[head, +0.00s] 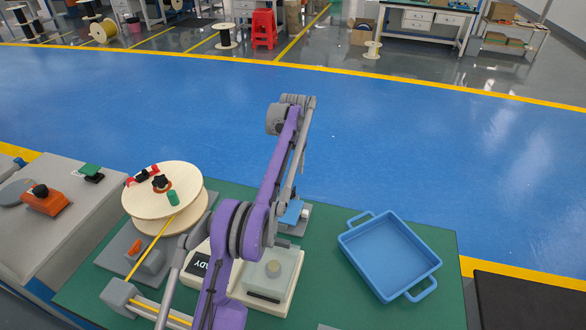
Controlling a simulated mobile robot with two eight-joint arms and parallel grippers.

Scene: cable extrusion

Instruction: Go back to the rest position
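A purple and grey arm of mine (272,170) rises from the bottom edge, left of the middle, and bends at a high joint above the green table (340,290). I cannot make out gripper fingers on it, and I cannot tell for sure which arm it is. No second arm shows. A wooden spool (140,196) with a yellow cable (150,248) stands at the left of the table. A blue tray (390,252) with two handles lies empty at the right. A pale machine with a clear block (276,272) is partly hidden behind the arm.
A small blue part (291,212) on a grey base stands behind the arm. A grey bench (50,225) with an orange device (46,201) is at the left. A dark surface (525,302) lies at the bottom right. The blue floor (420,130) beyond the table is clear.

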